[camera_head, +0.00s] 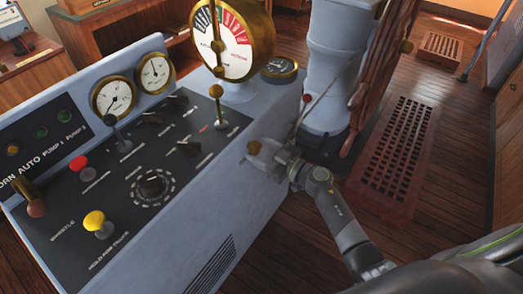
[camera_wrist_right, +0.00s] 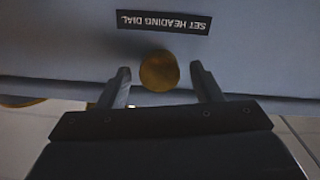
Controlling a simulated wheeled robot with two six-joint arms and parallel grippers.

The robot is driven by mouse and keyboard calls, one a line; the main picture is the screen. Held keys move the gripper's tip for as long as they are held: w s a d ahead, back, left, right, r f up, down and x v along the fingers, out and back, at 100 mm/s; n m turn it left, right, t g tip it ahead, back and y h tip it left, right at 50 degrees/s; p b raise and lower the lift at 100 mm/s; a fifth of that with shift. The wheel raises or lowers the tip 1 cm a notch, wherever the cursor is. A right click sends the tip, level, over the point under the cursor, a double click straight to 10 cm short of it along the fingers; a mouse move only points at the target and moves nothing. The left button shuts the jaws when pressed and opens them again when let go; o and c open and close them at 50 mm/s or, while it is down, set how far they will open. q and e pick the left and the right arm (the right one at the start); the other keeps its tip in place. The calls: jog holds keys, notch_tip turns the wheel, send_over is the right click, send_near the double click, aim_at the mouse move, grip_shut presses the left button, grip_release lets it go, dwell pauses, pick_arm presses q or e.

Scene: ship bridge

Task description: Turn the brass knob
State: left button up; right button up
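The brass knob (camera_head: 254,147) sits on the blue-grey side face of the console, near its right end. In the right wrist view the round knob (camera_wrist_right: 159,70) lies between the two fingertips of my right gripper (camera_wrist_right: 160,68). The fingers are apart, with a gap visible on each side of the knob. In the head view my right gripper (camera_head: 268,155) reaches up to the knob from the right and partly covers the face around it. My left gripper is not in view.
A plate reading "SET HEADING DIAL" (camera_wrist_right: 163,22) is beside the knob, upside down in the wrist view. The console top (camera_head: 110,190) carries levers, dials and gauges. A blue-grey pedestal (camera_head: 335,60) and wooden wheel (camera_head: 378,75) stand behind the arm. Floor grating (camera_head: 395,155) lies right.

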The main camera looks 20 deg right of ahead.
jog(key=c, duration=1)
jog(key=shift+o, duration=0.2)
jog(key=shift+n, duration=0.3)
